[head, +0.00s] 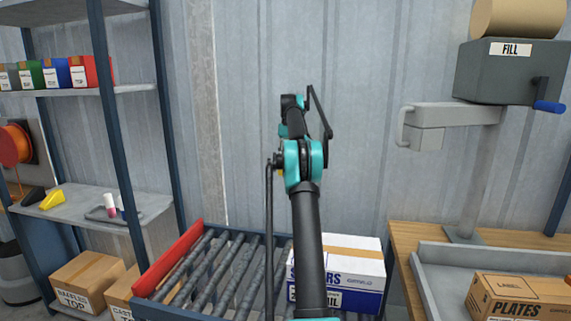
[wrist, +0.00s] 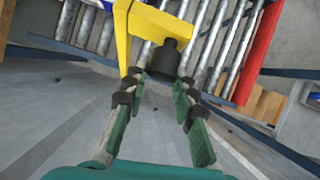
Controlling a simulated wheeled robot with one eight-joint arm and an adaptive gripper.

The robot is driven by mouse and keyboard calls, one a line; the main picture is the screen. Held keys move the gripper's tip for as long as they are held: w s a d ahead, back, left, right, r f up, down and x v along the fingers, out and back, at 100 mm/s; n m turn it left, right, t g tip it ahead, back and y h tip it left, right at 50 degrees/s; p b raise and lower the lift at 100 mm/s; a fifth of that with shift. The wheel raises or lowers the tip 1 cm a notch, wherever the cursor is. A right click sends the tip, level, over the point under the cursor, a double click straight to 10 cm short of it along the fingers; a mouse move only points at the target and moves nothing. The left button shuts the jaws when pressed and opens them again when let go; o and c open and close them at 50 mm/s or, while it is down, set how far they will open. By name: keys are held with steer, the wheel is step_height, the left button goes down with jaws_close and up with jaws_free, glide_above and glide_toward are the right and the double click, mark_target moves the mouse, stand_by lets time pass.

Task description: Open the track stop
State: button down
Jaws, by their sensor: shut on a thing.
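In the wrist view, the yellow track stop (wrist: 123,30) is a bent bar reaching over the near end of the roller track (wrist: 205,68). A black knob (wrist: 164,59) sits at its lower end. My gripper (wrist: 161,80) has its green-backed fingers on either side of the knob and is shut on it. In the head view, my arm stands in front of the roller track (head: 213,268), and my gripper and the stop cannot be made out there.
A white and blue carton (head: 352,268) is on the track's right part. A red rail (head: 168,258) edges the left side. Shelving (head: 98,95) stands left. A wooden bench (head: 405,237) with a tray and a plates carton (head: 525,298) is at right. Floor (wrist: 50,110) is clear below the track.

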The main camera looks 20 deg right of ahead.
steer(key=shift+d, duration=0.3)
steer(key=c, duration=1.3)
jaws_free()
steer(key=shift+o, duration=0.5)
steer(key=shift+a, duration=0.1)
steer(key=shift+s+a, duration=0.1)
